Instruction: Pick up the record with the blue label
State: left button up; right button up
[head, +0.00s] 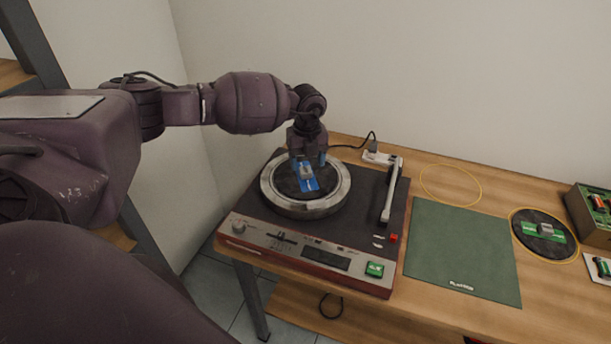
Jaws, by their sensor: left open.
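The record with the blue label (308,187) lies on the round platter (336,201) of the turntable (318,246). A small grey block stands up at the middle of its label. My left gripper (308,166) is open directly over the label, its fingertips close to the block on either side. I cannot tell whether the fingers touch it. The gripper hides the far part of the record. My right gripper is not in view.
The tonearm (391,192) stands at the platter's right. A green mat (462,252) and an empty yellow ring (451,185) lie on the wooden table. A box (592,212) stands at the right edge. A power plug (376,153) sits behind, near the wall.

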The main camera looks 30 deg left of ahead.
aim_at(306, 172)
pick_arm(q)
notch_tip(306, 172, down, 4)
jog(key=shift+r, duration=0.2)
jog(key=c, duration=1)
jog(key=shift+c, duration=0.2)
jog(key=shift+a+r, duration=0.1)
jog(key=shift+r, duration=0.1)
